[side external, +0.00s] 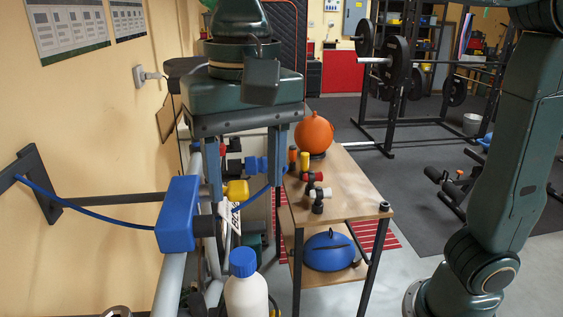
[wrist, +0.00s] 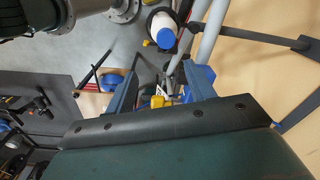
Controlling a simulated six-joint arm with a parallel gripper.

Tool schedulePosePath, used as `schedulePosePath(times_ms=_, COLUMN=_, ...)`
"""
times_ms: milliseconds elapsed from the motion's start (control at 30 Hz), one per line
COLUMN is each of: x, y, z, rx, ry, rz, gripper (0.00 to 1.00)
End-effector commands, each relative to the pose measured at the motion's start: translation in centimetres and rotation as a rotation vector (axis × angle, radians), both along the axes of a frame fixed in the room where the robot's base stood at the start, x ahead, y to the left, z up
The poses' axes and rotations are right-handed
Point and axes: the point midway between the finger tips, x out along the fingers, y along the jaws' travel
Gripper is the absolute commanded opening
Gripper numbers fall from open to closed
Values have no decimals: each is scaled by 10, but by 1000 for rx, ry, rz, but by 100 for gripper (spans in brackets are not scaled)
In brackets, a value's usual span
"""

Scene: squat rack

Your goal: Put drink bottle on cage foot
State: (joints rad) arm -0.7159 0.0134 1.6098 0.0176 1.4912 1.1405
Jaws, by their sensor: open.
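The drink bottle, white with a blue cap, stands upright at the bottom of the side view (side external: 245,293), its base cut off by the frame. It also shows in the wrist view (wrist: 163,28), above and beyond the fingertips. My gripper (side external: 245,190) points down with its two fingers apart; it also shows in the wrist view (wrist: 160,82). It is apart from the bottle and higher in the side view. A yellow piece and blue parts show between the fingers; I cannot tell their depth, and nothing looks gripped. I cannot clearly make out the cage foot.
Grey rack tubes (side external: 171,285) with a blue block (side external: 177,214) stand close left of my gripper. A wooden shelf table (side external: 352,190) with an orange ball (side external: 314,134) and small weights is to the right, a blue ball (side external: 329,250) below.

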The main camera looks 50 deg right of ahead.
Motion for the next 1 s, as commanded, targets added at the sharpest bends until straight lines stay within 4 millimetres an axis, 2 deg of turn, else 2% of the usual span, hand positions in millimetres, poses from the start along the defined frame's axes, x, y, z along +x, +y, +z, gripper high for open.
schedulePosePath(times_ms=267, x=-4, y=-74, z=-7, rx=44, ry=-102, rz=91, gripper=54)
schedulePosePath(times_ms=400, x=-14, y=-115, z=-17, rx=51, ry=-175, rz=155, gripper=54)
schedulePosePath(times_ms=600, x=-36, y=-165, z=-37, rx=26, ry=-284, rz=246, gripper=54)
schedulePosePath(times_ms=800, x=-62, y=-204, z=-64, rx=-37, ry=-386, rz=333, gripper=54)
schedulePosePath(times_ms=1000, x=-82, y=-225, z=-86, rx=-103, ry=-448, rz=399, gripper=54)
